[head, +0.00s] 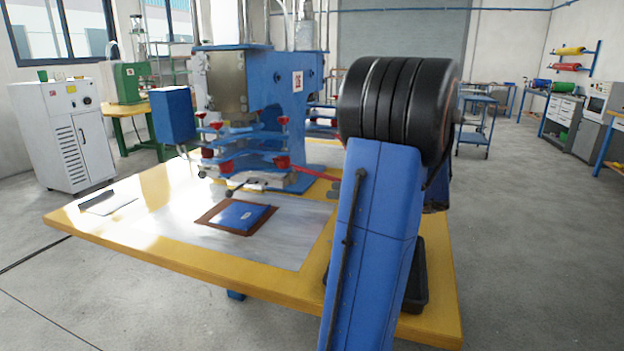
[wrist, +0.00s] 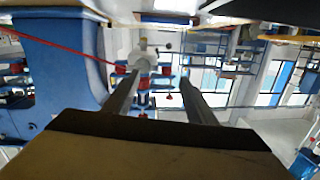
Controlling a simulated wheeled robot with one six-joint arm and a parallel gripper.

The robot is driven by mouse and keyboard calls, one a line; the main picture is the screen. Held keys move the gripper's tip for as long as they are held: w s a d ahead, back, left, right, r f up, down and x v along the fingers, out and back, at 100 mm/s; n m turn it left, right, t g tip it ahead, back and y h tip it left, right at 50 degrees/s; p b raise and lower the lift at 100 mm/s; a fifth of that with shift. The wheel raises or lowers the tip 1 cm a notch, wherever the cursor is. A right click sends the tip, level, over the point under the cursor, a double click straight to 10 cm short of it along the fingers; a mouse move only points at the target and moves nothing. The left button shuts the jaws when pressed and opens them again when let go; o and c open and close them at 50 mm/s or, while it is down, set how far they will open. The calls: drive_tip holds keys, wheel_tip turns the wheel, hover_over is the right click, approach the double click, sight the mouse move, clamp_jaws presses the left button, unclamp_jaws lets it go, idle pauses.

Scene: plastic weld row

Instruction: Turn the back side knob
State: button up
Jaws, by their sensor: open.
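The blue press machine (head: 305,100) stands at the back of the yellow table. It carries several red knobs, one at its front left (head: 203,116) and one farther right, toward the back (head: 283,120). I cannot tell for sure which is the back side knob. In the wrist view my gripper (wrist: 161,74) is open, its two fingers apart, with no object held. Small red parts (wrist: 168,97) and a pale round part (wrist: 143,60) show beyond the fingertips, apparently at a distance. In the head view my gripper is hidden behind my arm.
A blue pad on a brown plate (head: 239,215) lies on the yellow table (head: 130,245). A red lever (head: 312,173) sticks out right of the machine's base. A white cabinet (head: 68,140) stands at left. A blue cart (head: 478,118) stands behind at right. The right floor is mostly clear.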

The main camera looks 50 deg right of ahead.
drive_tip(key=t+h, duration=0.1)
approach(295, 178)
drive_tip(key=x, duration=0.7)
drive_tip(key=shift+w+a, duration=0.15)
drive_tip(key=shift+w, duration=0.15)
idle(0.4)
drive_tip(key=c, duration=1)
drive_tip(key=shift+c, duration=0.2)
